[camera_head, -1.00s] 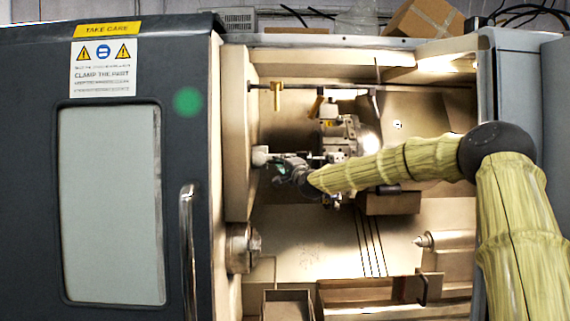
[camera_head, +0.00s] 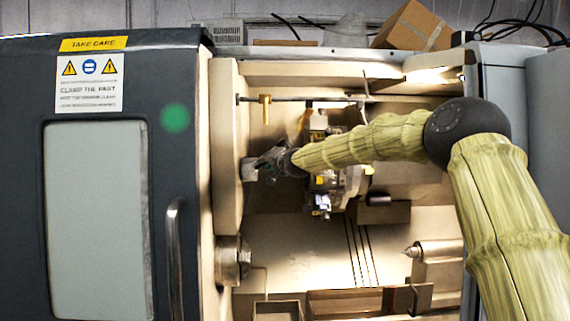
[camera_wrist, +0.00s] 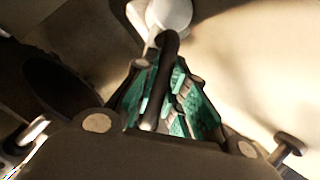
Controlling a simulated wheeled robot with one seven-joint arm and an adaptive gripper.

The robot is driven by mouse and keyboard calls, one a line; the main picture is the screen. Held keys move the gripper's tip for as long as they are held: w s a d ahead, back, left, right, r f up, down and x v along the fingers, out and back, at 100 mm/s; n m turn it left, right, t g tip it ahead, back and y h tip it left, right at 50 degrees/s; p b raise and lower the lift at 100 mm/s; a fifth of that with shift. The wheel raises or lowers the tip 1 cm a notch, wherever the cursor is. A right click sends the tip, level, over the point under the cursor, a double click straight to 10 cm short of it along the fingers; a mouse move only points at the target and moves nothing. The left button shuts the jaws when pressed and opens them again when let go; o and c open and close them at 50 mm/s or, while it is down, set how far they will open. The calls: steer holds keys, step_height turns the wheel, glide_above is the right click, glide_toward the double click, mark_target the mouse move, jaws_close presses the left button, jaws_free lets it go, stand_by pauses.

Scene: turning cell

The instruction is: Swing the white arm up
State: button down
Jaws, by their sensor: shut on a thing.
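The white arm's pale mount (camera_head: 249,171) is on the left inside wall of the open machine. My gripper (camera_head: 268,163) is right beside this mount, tilted, with its fingers toward it. In the wrist view a white rounded end (camera_wrist: 170,12) shows at the top, and a dark bar (camera_wrist: 165,65) runs from it down between the green-padded fingers. My gripper (camera_wrist: 172,95) is shut around this bar. My fingers and wrist hide much of the arm in the head view.
The tool turret (camera_head: 325,185) stands just right of and behind my gripper. A rail with a brass-coloured piece (camera_head: 265,112) runs above. The chuck (camera_head: 232,261) is below left and the tailstock tip (camera_head: 412,251) below right. The machine floor between them is mostly clear.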

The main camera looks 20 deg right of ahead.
steer(key=shift+w+a+r+n+g+h+p, duration=0.15)
steer(key=shift+a+r+n+g+p, duration=0.1)
steer(key=shift+a+r+n+p, duration=0.3)
steer(key=shift+w+a+r+n+g+h+p, duration=0.15)
steer(key=shift+a+r+n+g+p, duration=0.15)
steer(key=shift+n, duration=0.35)
steer(key=shift+w+a+r+n+g+h+p, duration=0.2)
steer(key=shift+a+r+n+g+h+p, duration=0.2)
steer(key=shift+a+r+n+g+p, duration=0.45)
steer(key=shift+w+a+n+g+h+p, duration=0.25)
steer(key=shift+a+n+h+p, duration=0.3)
steer(key=shift+a+n, duration=0.4)
steer(key=shift+w+a+n+g+h+p, duration=0.15)
steer(key=shift+w+a+n+h+p, duration=0.2)
steer(key=shift+a+n+h, duration=0.5)
steer(key=shift+d+y, duration=0.15)
steer(key=shift+y, duration=0.15)
steer(key=c, duration=1.5)
jaws_free()
steer(key=shift+s, duration=0.1)
steer(key=shift+o, duration=0.2)
steer(key=shift+r, duration=0.1)
steer(key=shift+r, duration=0.1)
